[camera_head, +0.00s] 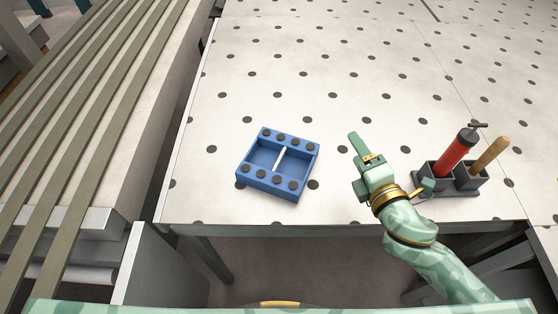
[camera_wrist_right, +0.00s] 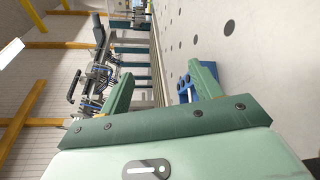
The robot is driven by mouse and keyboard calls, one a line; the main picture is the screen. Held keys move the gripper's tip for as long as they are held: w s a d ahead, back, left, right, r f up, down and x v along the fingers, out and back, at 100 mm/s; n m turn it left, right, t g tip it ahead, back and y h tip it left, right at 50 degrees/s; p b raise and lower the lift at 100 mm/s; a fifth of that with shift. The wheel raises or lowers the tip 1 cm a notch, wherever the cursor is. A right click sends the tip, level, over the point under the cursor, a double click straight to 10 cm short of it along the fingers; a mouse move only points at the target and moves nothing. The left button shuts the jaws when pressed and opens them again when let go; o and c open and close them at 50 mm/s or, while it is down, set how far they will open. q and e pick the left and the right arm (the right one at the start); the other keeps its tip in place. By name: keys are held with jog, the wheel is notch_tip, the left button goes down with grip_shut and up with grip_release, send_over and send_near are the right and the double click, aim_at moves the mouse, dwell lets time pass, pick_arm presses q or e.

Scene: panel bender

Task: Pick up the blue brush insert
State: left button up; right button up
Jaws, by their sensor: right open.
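The blue brush insert (camera_head: 266,187) is a square, open frame with dark round studs along two sides and a pale bar across its middle. It lies flat on the dotted table, left of my right gripper (camera_head: 361,147) in the head view. My right gripper is open and empty, apart from the insert. In the right wrist view, part of the blue insert (camera_wrist_right: 184,88) shows beyond the spread green fingers (camera_wrist_right: 164,83), partly hidden by the right-hand finger. My left gripper is not in view.
A dark holder (camera_head: 463,181) with a red-bodied tool (camera_head: 454,153) and a wooden handle (camera_head: 489,154) stands right of my right gripper. The perforated table (camera_head: 330,50) is clear behind the insert. A slatted bed (camera_head: 110,110) lies left across a gap.

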jog(key=a+r+n+g+y, duration=0.1)
jog(key=a+n+y, duration=0.2)
jog(key=n+y, duration=0.35)
jog(key=n+g+y, duration=0.2)
jog(key=n+g, duration=0.8)
jog(key=n, duration=0.8)
send_near(283, 181)
jog(key=shift+n, duration=0.25)
jog(key=x, duration=0.1)
jog(key=p+x, duration=0.1)
jog(key=x, duration=0.1)
jog(key=p+x, duration=0.1)
jog(key=shift+w+d+f, duration=0.1)
jog(key=shift+w+f, duration=0.25)
jog(key=shift+f, duration=0.05)
jog(key=shift+w+a+f, duration=0.1)
jog(key=shift+a, duration=0.45)
jog(key=x, duration=0.2)
jog(key=p+x, duration=0.1)
jog(key=x, duration=0.1)
jog(key=shift+a, duration=0.45)
jog(key=c, duration=1.3)
